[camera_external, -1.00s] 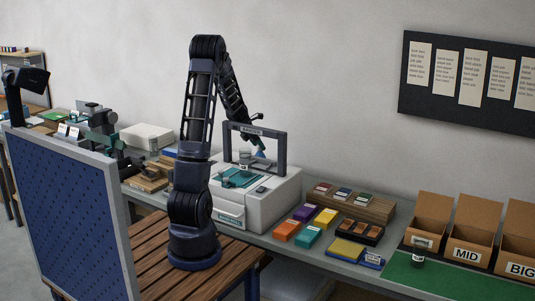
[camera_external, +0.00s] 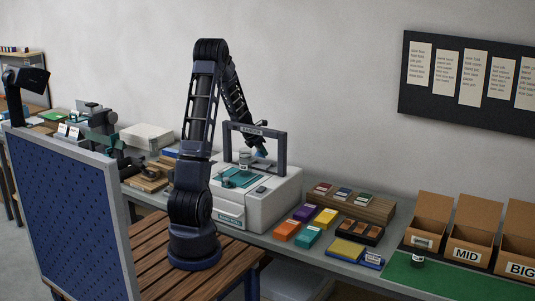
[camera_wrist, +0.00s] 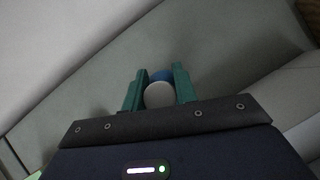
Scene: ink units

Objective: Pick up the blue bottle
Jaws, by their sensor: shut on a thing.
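The blue bottle (camera_wrist: 162,75) shows in the wrist view as a blue rim behind a round whitish top. It sits between the two green fingers of my gripper (camera_wrist: 160,71), which are closed on its sides. Most of the bottle's body is hidden below its top. In the external view my gripper is at the far side of the white machine, largely hidden behind that machine's dark frame. A small blue patch (camera_external: 261,152) shows there inside the frame; I cannot tell whether it is the bottle.
The white machine (camera_external: 268,207) with its upright dark frame (camera_external: 284,152) stands close in front of my gripper. Coloured boxes (camera_external: 307,236) and a wooden block (camera_external: 365,208) lie to the right. Open cardboard boxes (camera_external: 470,237) stand at the far right. A wall rises behind the table.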

